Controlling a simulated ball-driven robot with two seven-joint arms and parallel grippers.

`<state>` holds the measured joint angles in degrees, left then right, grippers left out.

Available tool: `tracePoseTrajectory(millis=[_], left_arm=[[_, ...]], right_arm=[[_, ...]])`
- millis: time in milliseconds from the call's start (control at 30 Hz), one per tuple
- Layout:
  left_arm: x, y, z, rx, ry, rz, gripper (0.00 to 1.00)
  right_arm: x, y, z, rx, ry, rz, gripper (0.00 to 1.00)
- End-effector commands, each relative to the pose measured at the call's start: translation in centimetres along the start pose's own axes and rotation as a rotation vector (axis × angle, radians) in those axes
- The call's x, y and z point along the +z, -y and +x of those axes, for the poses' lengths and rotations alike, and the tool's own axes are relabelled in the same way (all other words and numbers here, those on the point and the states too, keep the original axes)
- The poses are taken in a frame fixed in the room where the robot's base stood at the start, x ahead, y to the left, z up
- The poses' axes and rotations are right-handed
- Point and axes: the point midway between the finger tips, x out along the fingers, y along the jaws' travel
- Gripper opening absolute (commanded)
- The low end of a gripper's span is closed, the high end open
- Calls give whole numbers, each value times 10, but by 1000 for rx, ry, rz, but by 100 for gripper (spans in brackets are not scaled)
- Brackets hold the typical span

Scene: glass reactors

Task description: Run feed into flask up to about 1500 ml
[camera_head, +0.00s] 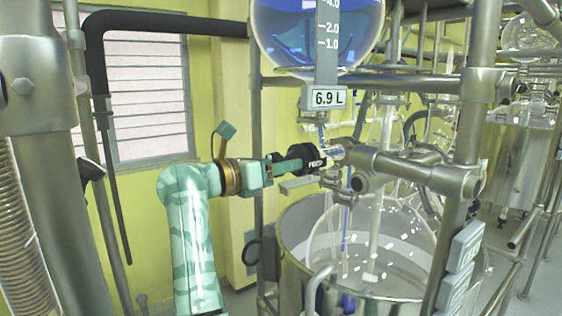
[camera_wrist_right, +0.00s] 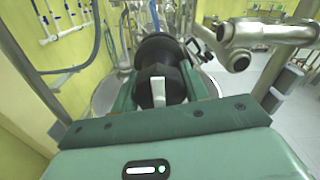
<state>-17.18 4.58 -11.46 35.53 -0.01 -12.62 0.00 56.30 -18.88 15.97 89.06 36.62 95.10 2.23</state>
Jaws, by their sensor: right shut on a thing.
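The black feed valve knob (camera_head: 312,158) carries a label that seems to read FEED. My right gripper (camera_head: 297,161) is shut on it; in the right wrist view the knob (camera_wrist_right: 160,50) sits between the fingers, with a white mark facing the camera. Above hangs the round glass feed vessel (camera_head: 285,30) with blue liquid; its display (camera_head: 328,98) reads 6.9 L. The clear flask (camera_head: 385,245) sits below inside a steel bath. A thin blue line shows in it, stream or tube I cannot tell. Its liquid level is unclear. My left gripper is out of view.
The steel bath (camera_head: 300,265) stands under the valve. Metal pipes and a clamp joint (camera_head: 370,160) run just right of the knob. A thick upright post (camera_head: 465,150) carries grey display boxes (camera_head: 462,262), unreadable here. A shuttered window (camera_head: 148,95) is at left.

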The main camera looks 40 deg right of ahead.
Motion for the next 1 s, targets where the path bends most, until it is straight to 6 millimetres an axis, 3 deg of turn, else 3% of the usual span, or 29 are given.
tracePoseTrajectory(millis=[467,500,567,1000], left_arm=[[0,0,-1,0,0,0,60],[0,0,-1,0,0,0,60],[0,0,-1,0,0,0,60],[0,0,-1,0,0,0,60]], right_arm=[[-3,-1,0,2,-6,-17,22],[-3,-1,0,2,-6,-17,50],[-3,-1,0,2,-5,-17,67],[-1,0,0,0,-2,-13,67]])
